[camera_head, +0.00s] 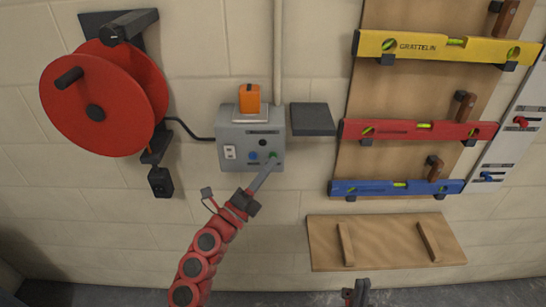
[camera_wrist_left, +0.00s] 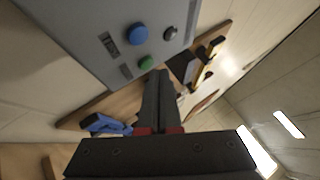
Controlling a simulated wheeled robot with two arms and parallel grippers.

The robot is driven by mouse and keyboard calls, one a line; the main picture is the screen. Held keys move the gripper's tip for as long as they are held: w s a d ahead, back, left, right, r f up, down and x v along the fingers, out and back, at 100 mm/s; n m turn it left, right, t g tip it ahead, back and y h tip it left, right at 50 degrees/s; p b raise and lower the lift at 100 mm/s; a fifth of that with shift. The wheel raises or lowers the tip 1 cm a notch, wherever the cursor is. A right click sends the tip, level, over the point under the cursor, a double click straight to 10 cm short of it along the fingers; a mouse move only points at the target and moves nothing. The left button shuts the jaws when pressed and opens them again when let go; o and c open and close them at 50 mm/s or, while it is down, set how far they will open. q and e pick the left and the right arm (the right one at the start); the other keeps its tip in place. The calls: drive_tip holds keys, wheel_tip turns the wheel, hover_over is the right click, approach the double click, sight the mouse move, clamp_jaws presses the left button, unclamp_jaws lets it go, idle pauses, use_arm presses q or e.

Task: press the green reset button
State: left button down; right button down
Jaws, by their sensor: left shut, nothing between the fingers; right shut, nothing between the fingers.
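The green reset button (camera_head: 273,154) is at the lower right of the front of a grey control box (camera_head: 222,133) on the wall. In the left wrist view the green button (camera_wrist_left: 146,62) sits below a blue button (camera_wrist_left: 137,34). My left gripper (camera_head: 270,163) is shut and empty, its fingertips at or very near the green button. In the left wrist view the closed fingertips (camera_wrist_left: 158,74) show just beside the button; I cannot tell whether they touch it. My right gripper (camera_head: 356,291) is shut and empty at the bottom of the head view, away from the box.
A black knob (camera_head: 263,142) and a white switch (camera_head: 230,152) share the box front. An orange object (camera_head: 249,97) stands on top. A red cable reel (camera_head: 97,105) hangs left. A dark shelf (camera_head: 312,119) and several spirit levels hang right, above a wooden shelf (camera_head: 385,240).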

use_arm(q)
drive_tip(key=shift+w, duration=0.55)
idle(0.6)
drive_tip(key=shift+s, duration=0.8)
drive_tip(key=s+p, duration=0.1)
drive_tip(key=s, duration=0.4)
idle(0.5)
idle(0.5)
